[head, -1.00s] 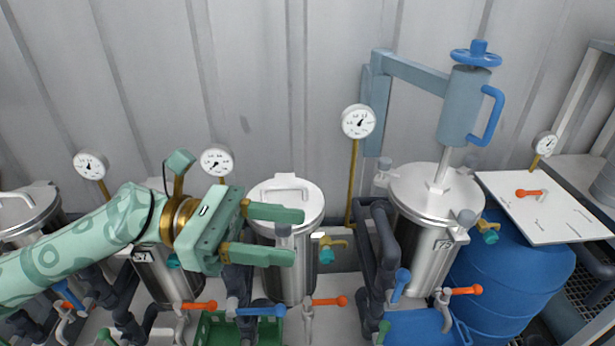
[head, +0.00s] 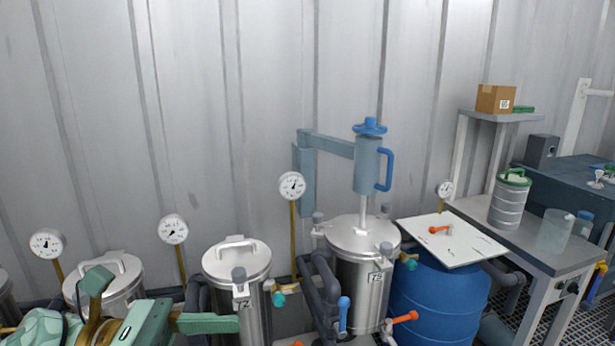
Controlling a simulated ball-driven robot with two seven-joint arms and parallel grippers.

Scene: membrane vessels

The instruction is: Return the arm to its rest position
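My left arm's green gripper (head: 190,326) shows at the bottom left of the head view, in front of the steel vessels. One green finger points right, toward the vessel with the lever handle on its lid (head: 237,262). The other finger is cut off by the bottom edge, so I cannot see the gap between them. No held object shows. My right gripper is not in view.
Steel vessels, one on the left (head: 104,284) and one under a blue-handled press (head: 362,240), line the wall. Gauges (head: 292,186) stand on brass stems. A blue barrel (head: 435,297) carries a white board (head: 452,240). A bench (head: 540,255) stands at the right.

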